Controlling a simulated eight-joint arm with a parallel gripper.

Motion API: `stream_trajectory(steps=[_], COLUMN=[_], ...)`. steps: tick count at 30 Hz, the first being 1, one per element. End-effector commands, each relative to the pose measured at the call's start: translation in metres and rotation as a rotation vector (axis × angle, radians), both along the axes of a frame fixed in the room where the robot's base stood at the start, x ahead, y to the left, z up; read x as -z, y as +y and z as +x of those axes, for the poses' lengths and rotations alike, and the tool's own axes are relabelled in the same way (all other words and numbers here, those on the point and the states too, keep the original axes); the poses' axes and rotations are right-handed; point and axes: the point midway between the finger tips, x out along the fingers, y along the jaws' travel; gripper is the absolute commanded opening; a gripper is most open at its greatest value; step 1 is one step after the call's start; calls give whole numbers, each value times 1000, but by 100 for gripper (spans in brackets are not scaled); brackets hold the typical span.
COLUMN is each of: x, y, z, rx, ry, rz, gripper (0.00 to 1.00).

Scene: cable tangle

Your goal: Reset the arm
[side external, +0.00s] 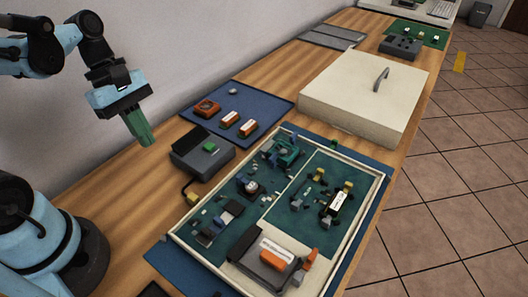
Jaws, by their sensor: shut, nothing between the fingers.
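My gripper (143,136) hangs at the upper left on my blue arm, its green fingers shut and pointing down. It is empty and apart from everything, in the air above the wooden table (120,190). The nearest thing below it to the right in the picture is a dark box with a green button (187,160).
A cream-framed tray (326,251) with green boards and small parts fills the front middle. A white lid with a handle (340,92) lies behind it. A blue mat (262,101) holds orange parts. A grey wall is close behind my arm.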

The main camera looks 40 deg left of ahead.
Motion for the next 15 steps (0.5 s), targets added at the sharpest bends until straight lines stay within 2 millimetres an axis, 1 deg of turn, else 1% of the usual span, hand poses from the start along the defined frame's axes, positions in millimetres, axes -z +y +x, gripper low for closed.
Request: stream_trajectory(steps=[11, 13, 15], x=[0, 1, 2], y=[0, -1, -1], z=[0, 2, 5], rx=[18, 68, 162], ry=[-14, -53, -123], rz=[7, 30, 74], gripper=[0, 0, 0])
